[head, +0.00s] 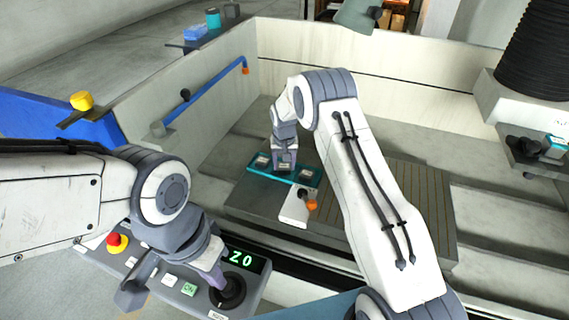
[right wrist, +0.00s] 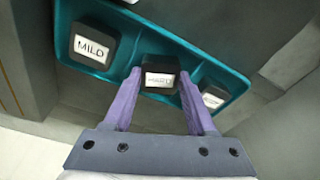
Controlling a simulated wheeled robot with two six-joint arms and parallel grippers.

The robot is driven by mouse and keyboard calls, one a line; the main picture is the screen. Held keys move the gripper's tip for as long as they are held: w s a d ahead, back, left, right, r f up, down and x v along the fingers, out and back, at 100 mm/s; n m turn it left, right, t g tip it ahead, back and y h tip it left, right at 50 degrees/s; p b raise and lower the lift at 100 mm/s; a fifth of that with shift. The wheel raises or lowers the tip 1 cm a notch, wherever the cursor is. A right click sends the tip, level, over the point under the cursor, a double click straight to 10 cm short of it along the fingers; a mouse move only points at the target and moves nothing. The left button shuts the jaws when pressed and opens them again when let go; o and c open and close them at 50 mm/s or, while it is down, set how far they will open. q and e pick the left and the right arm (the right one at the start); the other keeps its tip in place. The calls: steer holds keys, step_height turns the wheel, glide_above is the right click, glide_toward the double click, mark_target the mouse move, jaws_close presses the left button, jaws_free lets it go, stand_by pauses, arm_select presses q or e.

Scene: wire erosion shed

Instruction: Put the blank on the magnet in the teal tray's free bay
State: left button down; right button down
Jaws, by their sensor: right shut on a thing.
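The teal tray (head: 255,171) lies on the slatted bed, and its rim shows in the right wrist view (right wrist: 66,20). My right gripper (right wrist: 158,82) is shut on a dark, pale-labelled blank (right wrist: 160,66) at the tray's middle bay. Whether the blank rests on the bay floor is hidden. A block labelled MILD (right wrist: 92,46) and another labelled block (right wrist: 214,98) sit in the bays on either side. The pale magnet block (head: 294,209) stands in front of the tray, with no blank visible on it.
Pale tank walls (head: 370,80) enclose the bed; a blue pipe (head: 210,83) runs along the left wall.

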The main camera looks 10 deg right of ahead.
mark_target(284, 170)
steer(key=shift+c, duration=1)
jaws_free()
steer(key=shift+f, duration=0.1)
steer(key=shift+r, duration=0.25)
step_height(284, 170, up, 12)
steer(key=s+f+b, duration=0.1)
steer(key=s+b, duration=0.1)
steer(key=s+a+r+n, duration=0.2)
steer(key=s+a+r, duration=0.2)
steer(key=s+a, duration=0.3)
steer(key=s+a+r+n, duration=0.2)
steer(key=s+a+r, duration=0.35)
steer(key=s, duration=0.35)
steer(key=s+f+n+g+y, duration=0.1)
steer(key=s+n, duration=0.5)
steer(key=s, duration=1.9)
steer(key=shift+f+g, duration=0.15)
steer(key=shift+g, duration=0.25)
steer(key=shift+s+d, duration=0.1)
